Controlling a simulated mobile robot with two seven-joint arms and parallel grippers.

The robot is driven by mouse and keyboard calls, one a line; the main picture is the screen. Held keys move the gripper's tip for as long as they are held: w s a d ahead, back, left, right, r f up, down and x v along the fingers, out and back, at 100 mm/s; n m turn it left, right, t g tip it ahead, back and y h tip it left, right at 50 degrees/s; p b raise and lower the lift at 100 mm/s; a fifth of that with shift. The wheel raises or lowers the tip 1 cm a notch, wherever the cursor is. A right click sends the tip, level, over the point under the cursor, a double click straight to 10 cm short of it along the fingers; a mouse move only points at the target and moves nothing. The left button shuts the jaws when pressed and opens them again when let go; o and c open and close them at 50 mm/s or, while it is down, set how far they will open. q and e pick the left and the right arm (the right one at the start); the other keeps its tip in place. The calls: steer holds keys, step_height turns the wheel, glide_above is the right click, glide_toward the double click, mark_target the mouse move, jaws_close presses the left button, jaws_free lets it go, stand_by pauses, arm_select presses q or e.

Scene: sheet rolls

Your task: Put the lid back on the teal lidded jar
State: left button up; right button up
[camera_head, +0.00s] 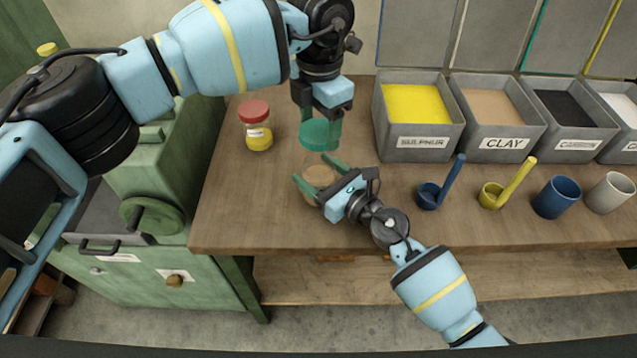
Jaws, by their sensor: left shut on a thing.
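The teal lid (315,135) is between the fingers of my left gripper (320,127), which is shut on it and points down. The clear jar with tan contents (319,177) stands on the table directly below the lid. The gripper hides part of the jar's right side.
A red-lidded jar with yellow contents (257,125) stands to the left. Grey bins, including sulphur (421,143) and clay (503,143), line the back right. A blue scoop (429,195), a yellow scoop (492,196) and two cups (557,198) stand before them. The table's front left (235,220) is clear.

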steer(key=c, duration=0.6)
arm_select(q)
glide_above(319, 162)
steer(key=shift+f, duration=2.5)
steer(key=shift+f, duration=0.9)
steer(key=shift+f, duration=0.55)
